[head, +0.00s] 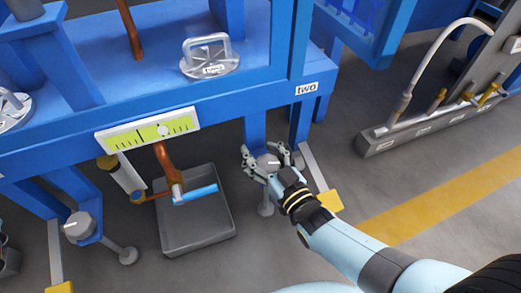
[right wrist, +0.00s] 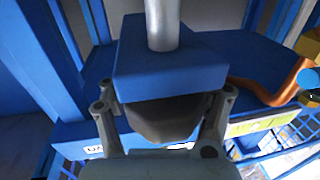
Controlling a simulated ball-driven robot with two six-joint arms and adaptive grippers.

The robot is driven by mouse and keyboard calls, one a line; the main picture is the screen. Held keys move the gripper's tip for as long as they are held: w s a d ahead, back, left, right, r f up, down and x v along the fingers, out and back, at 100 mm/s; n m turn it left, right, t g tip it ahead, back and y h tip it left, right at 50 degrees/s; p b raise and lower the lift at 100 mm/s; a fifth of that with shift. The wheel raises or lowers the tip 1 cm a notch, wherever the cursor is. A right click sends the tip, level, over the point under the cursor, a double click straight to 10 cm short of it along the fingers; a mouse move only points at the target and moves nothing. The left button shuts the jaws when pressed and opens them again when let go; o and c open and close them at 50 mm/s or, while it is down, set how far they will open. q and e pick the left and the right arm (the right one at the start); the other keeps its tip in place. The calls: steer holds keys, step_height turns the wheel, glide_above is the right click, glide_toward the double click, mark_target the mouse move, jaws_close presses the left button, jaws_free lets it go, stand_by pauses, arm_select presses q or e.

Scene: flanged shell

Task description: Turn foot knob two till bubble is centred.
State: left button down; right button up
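The level (head: 148,130) is a white-framed strip with a yellow-green face and dark marks, on the front of the blue frame. Its pale round bubble (head: 163,130) sits right of the strip's middle. The foot knob under the label "two" (head: 306,88) is a grey knob (head: 268,161) below the frame. My right gripper (head: 264,150) is around this knob, one finger on each side. In the right wrist view, the dark knob (right wrist: 165,122) lies between the spread fingers, with narrow gaps; contact is unclear. My left gripper is not in view.
A grey tray (head: 205,235) stands on the floor, with an orange pipe (head: 166,160) and a light-blue bar (head: 195,193) above it. Another foot knob (head: 78,227) is at lower left. A grey rail with taps (head: 410,128) is at right. Floor beyond my arm is clear.

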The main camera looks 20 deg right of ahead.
steer(key=shift+o, duration=0.6)
steer(key=shift+w+a+r, duration=0.1)
steer(key=shift+a, duration=0.1)
